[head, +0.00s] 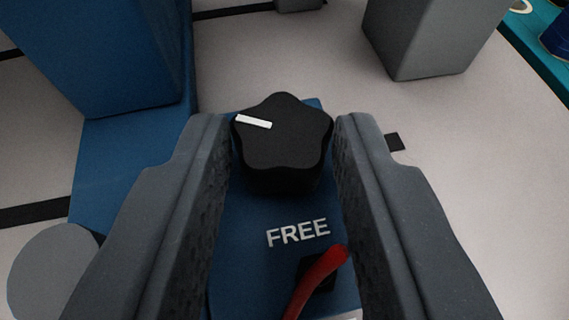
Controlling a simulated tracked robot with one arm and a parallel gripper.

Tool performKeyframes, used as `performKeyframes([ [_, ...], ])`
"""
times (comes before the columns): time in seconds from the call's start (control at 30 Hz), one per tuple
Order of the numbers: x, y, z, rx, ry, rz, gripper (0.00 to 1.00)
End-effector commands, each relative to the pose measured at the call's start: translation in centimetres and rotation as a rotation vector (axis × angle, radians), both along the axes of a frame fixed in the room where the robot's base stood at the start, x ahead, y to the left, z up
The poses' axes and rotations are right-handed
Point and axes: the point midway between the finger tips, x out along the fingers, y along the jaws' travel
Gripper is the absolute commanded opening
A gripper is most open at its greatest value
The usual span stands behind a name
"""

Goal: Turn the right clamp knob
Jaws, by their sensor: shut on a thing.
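The clamp knob (289,143) is black and star-shaped, with a white mark near its upper left edge. It stands on a blue plate (260,215) printed with the word FREE in white. My gripper (284,135) has one dark grey finger on each side of the knob, with the fingertips level with it. It is shut on the knob. The plate below the knob is partly hidden by my fingers.
A tall blue block (95,55) stands at the upper left. A grey block (425,38) stands at the upper right. A red lever (318,280) sticks up below the word FREE. A grey disc (50,272) is at the lower left. A teal surface (540,40) shows at the far right.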

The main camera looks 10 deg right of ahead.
Motion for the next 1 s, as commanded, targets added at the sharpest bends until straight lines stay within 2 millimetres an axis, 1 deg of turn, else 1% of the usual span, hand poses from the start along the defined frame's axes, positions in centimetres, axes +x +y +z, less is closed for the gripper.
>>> performKeyframes([
  [0.03, -0.04, 0.36, 0.3, -0.002, 0.005, -0.01, 0.06],
  [0.3, 0.03, 0.39, 0.11, 0.001, 0.003, -0.07, 0.06],
  [1.0, 0.01, 0.46, -0.24, 0.002, 0.006, -0.108, 0.06],
])
